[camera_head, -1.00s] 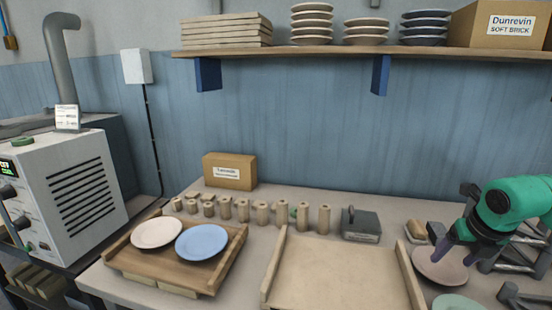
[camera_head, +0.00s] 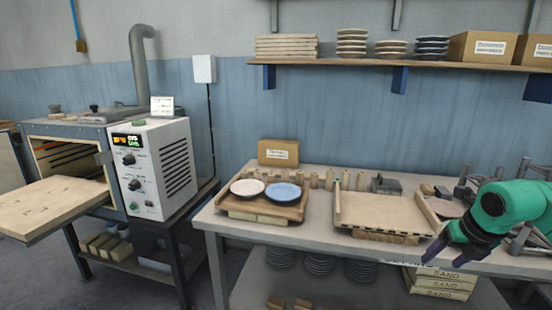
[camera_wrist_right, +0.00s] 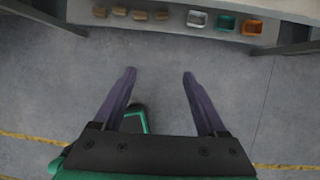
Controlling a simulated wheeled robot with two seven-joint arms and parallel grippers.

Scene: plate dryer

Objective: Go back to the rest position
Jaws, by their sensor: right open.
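My right gripper (camera_head: 436,252) is at the right in the head view, in front of the table's front edge. In the right wrist view (camera_wrist_right: 158,85) its two purple fingers are apart with nothing between them, above the grey floor. A pinkish-white plate (camera_head: 247,187) and a blue plate (camera_head: 283,192) lie side by side on a wooden tray (camera_head: 262,209) on the table. A second wooden board (camera_head: 384,212) with raised side rails lies empty on the table, left of my right gripper. My left gripper is not in view.
A dryer (camera_head: 150,170) with an open front and a wooden board (camera_head: 55,205) sticking out stands at the left. Wooden posts (camera_head: 315,180) line the table's back. A shelf (camera_head: 370,63) holds plates and boxes. Several small blocks and bins (camera_wrist_right: 253,27) sit on the lower shelf. Open floor lies in front.

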